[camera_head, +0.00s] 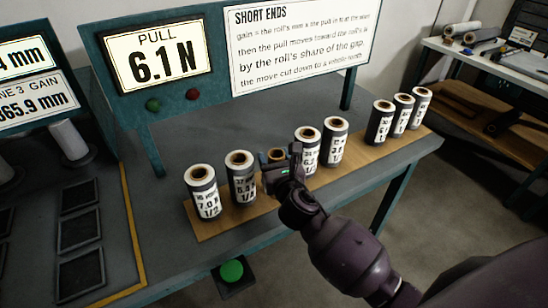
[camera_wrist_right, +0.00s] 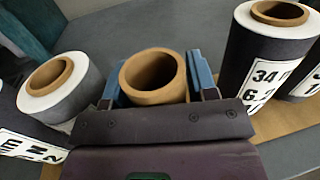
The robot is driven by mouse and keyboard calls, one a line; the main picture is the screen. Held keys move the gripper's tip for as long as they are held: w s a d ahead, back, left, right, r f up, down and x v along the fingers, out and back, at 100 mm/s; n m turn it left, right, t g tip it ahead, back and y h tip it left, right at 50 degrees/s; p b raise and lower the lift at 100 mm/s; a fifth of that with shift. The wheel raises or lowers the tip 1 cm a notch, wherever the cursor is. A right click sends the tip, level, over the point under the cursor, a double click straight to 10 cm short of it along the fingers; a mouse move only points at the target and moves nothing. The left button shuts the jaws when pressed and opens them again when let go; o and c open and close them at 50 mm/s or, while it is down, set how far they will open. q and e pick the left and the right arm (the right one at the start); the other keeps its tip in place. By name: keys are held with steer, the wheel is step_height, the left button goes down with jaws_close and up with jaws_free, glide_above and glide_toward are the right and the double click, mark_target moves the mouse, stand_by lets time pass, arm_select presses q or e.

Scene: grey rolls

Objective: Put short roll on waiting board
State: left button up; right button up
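A brown cardboard core, the visible top of a roll (camera_head: 276,154), stands in the row on the long wooden board (camera_head: 215,222), lower than its neighbours. In the wrist view this roll (camera_wrist_right: 153,76) sits between the two blue finger pads of my right gripper (camera_wrist_right: 155,85), with no clear gap on either side. In the head view my right gripper (camera_head: 283,170) covers the roll's body, label and foot, so I cannot tell whether it touches the board. My left gripper is out of view.
Labelled grey rolls stand close on both sides, one at left (camera_head: 241,177) and one at right (camera_head: 307,150). More rolls (camera_head: 380,122) stand at the board's far right. A sign panel (camera_head: 300,45) and a pull display reading 6.1 N (camera_head: 158,57) rise behind. A green button (camera_head: 231,271) is in front.

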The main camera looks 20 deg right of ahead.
steer(key=shift+o, duration=1.3)
steer(key=shift+r, duration=0.15)
steer(key=s+a, duration=0.1)
steer(key=s, duration=1.1)
steer(key=s+d+f+m+g, duration=0.1)
steer(key=s+f+m, duration=0.4)
steer(key=m, duration=0.6)
steer(key=s+d+f+m+g+y, duration=0.1)
steer(key=s+f+m, duration=0.4)
steer(key=m, duration=0.6)
steer(key=s+d+f+m+g+y, duration=0.1)
steer(key=s+f+m+g, duration=0.3)
steer(key=f+m, duration=0.4)
steer(key=s+d+m, duration=0.1)
steer(key=m, duration=0.2)
steer(key=shift+s+d+f+m+g+p, duration=0.3)
steer(key=shift+s+d+f+g, duration=0.05)
steer(key=shift+s+g, duration=0.05)
